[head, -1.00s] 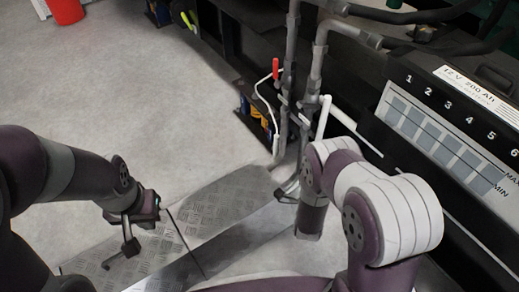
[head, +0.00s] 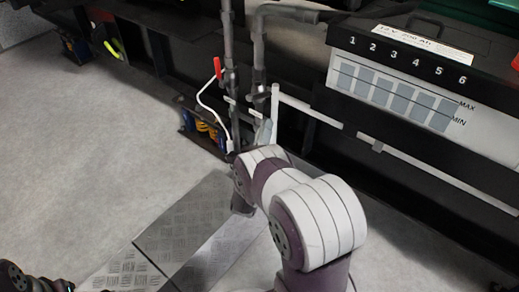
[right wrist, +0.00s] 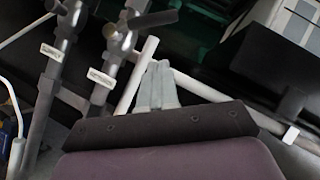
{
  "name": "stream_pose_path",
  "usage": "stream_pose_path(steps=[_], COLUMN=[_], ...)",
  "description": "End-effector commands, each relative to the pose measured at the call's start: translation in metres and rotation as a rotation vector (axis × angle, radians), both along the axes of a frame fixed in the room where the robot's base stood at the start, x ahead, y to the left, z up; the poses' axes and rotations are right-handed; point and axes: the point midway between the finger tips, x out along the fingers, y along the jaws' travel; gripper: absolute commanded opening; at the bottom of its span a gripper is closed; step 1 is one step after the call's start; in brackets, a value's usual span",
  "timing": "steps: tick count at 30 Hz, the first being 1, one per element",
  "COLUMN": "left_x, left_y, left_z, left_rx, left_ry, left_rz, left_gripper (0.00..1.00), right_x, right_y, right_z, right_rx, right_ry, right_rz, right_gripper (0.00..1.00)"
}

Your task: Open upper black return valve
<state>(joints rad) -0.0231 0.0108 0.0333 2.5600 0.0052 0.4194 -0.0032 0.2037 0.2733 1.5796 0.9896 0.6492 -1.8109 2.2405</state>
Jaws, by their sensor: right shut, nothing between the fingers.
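Two grey vertical pipes, a left one (head: 228,45) and a right one (head: 259,62), carry fittings and small white tags. In the right wrist view, a dark handle (right wrist: 152,20) sticks out from a fitting on the nearer pipe, above a white tag (right wrist: 102,78). The tags are unreadable, and I cannot tell which fitting is the upper black return valve. My right gripper (right wrist: 160,68) is shut and empty, its pale fingers pointing up beside the nearer pipe and a white bar. It also shows in the head view (head: 265,124) low beside the right pipe.
A red lever (head: 217,67) sits left of the pipes, with a white hose (head: 205,103) below. A large battery (head: 400,85) stands at the right. A white rail (head: 430,165) runs below it. Checker plate (head: 185,225) lies on the floor; the left floor is open.

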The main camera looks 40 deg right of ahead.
Motion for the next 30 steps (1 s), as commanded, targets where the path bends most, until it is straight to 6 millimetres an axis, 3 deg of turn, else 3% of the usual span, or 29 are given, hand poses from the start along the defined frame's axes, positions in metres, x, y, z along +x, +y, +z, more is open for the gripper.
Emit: stream_pose_path(steps=[2, 10, 23, 30], left_x=[0.0, 0.0, 0.0, 0.0], left_y=[0.0, 0.0, 0.0, 0.0], left_z=[-0.011, -0.024, -0.023, -0.013], left_rx=[0.0, 0.0, 0.0, 0.0], left_ry=[0.0, 0.0, 0.0, 0.0], left_rz=[0.0, 0.0, 0.0, 0.0], left_gripper=[0.0, 0.0, 0.0, 0.0], right_x=[0.008, 0.029, 0.032, 0.033], right_y=[-0.012, -0.012, -0.012, -0.012], right_z=[0.003, 0.034, 0.04, 0.045], right_rx=[-0.001, -0.001, -0.001, -0.011], right_ry=[-0.003, 0.0, 0.003, 0.042], right_rz=[-0.003, 0.0, 0.001, 0.001], right_gripper=[0.0, 0.0, 0.0, 0.0])
